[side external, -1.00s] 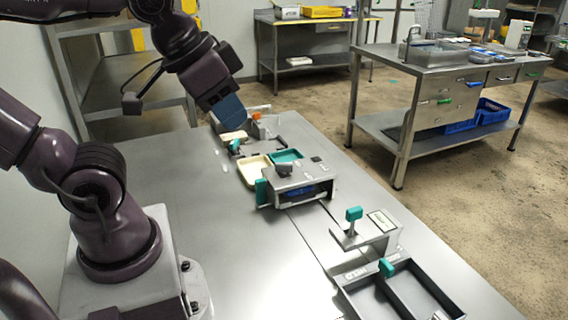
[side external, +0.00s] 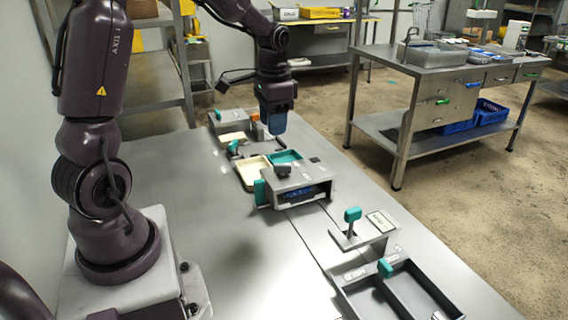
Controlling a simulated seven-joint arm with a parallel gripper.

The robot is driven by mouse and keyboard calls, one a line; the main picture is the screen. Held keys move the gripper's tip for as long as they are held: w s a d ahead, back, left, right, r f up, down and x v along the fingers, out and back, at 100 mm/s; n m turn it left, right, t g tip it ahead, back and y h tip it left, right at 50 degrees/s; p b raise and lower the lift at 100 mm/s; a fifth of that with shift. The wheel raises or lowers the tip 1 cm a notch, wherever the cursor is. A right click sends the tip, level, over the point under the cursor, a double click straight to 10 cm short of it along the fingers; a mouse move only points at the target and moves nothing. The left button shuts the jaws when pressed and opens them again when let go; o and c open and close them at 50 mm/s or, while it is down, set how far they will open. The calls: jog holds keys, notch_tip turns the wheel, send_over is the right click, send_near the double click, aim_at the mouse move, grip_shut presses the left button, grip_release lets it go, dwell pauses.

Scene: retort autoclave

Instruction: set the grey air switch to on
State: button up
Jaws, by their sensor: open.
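A small dark grey switch-like piece (side external: 283,170) stands on top of the grey autoclave box (side external: 300,180) in mid-bench. It looks like the grey air switch, but its label and setting are too small to read. My gripper (side external: 276,130), with blue fingers, points down above the far part of the bench, behind and above the box. It is open, with nothing seen between the fingers, and apart from the grey piece. The bench behind the fingers is partly hidden.
A teal handle (side external: 353,215) rises from a bracket at the front right, near a dark divided tray (side external: 400,293). An orange piece (side external: 255,118) stands at the far end. The bench's left middle is clear.

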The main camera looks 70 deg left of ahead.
aim_at(284, 164)
jog(key=w+a+f+m, duration=0.3)
jog(key=w+a+m, duration=0.2)
jog(key=f, duration=1.1)
jog(key=shift+s+d+f, duration=0.25)
jog(key=shift+f, duration=0.15)
grip_shut()
